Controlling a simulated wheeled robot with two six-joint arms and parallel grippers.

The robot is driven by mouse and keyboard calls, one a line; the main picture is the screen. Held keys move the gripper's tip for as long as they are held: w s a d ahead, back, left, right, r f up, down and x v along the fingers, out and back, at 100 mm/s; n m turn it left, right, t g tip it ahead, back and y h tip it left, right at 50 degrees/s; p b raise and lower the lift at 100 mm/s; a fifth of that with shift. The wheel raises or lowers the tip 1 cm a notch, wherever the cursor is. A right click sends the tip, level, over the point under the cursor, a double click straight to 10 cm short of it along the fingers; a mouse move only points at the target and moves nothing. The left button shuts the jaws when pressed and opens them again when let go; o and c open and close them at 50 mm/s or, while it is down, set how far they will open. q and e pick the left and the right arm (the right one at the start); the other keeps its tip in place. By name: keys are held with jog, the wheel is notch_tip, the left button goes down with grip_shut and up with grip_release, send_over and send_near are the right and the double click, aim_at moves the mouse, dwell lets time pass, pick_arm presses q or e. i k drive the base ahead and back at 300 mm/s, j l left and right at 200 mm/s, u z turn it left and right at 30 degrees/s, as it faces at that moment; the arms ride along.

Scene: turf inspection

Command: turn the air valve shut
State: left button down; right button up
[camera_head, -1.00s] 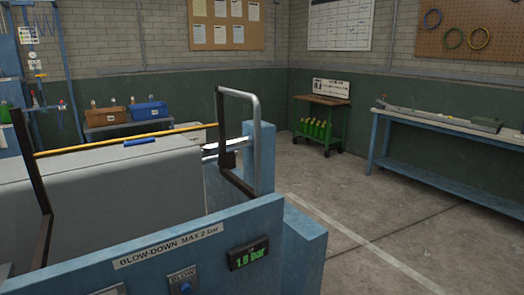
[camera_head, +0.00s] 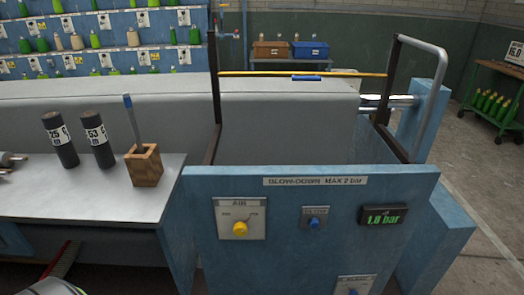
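The air valve is a yellow knob (camera_head: 240,229) on a pale plate marked AIR (camera_head: 239,217), set in the left part of the blue front panel (camera_head: 270,260). The small marks above the knob are too fine to read surely. A green display (camera_head: 384,217) at the panel's right reads about 1.8 bar. A label along the top edge reads BLOW-DOWN MAX 2 bar (camera_head: 315,181).
A blue button (camera_head: 314,223) sits right of the valve, with another plate (camera_head: 354,286) below. On the grey bench (camera_head: 80,200) at left stand two dark cylinders (camera_head: 60,139) (camera_head: 98,139) and a wooden holder (camera_head: 143,165). A yellow bar (camera_head: 270,74) spans behind the panel.

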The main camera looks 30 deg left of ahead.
aim_at(240, 228)
jog(key=u, duration=1.2)
